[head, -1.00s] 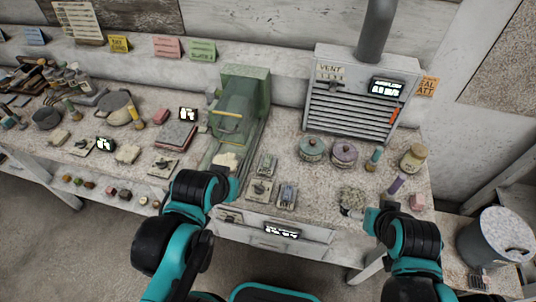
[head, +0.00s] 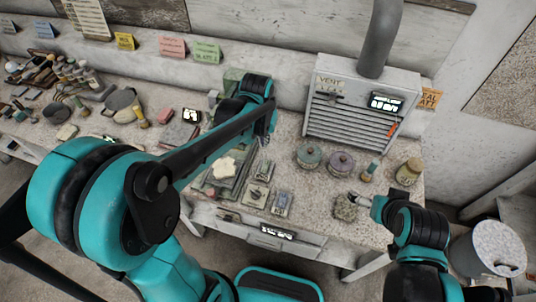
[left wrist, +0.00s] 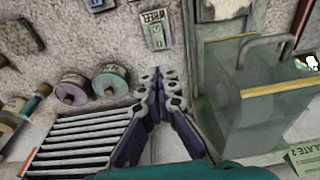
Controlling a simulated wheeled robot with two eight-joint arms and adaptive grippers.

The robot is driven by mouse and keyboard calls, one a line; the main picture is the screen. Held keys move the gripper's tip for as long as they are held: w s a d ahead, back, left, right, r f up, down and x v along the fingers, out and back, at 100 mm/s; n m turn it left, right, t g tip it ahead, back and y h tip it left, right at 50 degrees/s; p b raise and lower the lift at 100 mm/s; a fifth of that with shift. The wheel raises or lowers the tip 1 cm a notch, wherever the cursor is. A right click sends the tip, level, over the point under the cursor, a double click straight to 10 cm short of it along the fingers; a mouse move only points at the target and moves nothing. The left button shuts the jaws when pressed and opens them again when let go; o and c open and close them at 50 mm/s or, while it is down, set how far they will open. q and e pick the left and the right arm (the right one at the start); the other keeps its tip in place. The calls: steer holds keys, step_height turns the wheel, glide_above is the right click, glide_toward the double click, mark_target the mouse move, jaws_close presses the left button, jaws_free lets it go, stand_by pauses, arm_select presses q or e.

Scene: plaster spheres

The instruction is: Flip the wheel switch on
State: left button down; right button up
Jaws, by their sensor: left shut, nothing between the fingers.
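The wheel switch (left wrist: 157,34) is a small grey plate labelled WHEEL, lying on the speckled bench in the left wrist view. It appears to be the small switch plate (head: 264,171) just in front of my left gripper in the head view. Whether its lever is on or off is too small to tell. My left gripper (head: 266,140) is shut and empty, pointing down above the bench beside the green machine. Its fingertips (left wrist: 160,84) show below the switch in the left wrist view, apart from it. My right gripper (head: 358,199) is low at the bench's front right; its fingers are unclear.
The green machine (left wrist: 265,105) stands close beside my left gripper. The grey vent box (head: 352,118) stands at the back right. Other switch plates (head: 282,203) (head: 256,195) lie near the front edge.

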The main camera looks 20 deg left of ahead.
mark_target(267, 162)
stand_by(0.3)
arm_select(q)
steer(key=f+b, duration=0.1)
steer(key=f, duration=0.3)
steer(key=w+f+b, duration=0.1)
steer(key=f+b, duration=0.1)
steer(key=f, duration=0.3)
steer(key=w+f+b, duration=0.1)
steer(key=f+b, duration=0.1)
steer(key=f, duration=0.3)
steer(key=shift+w, duration=0.2)
steer(key=shift+r, duration=0.1)
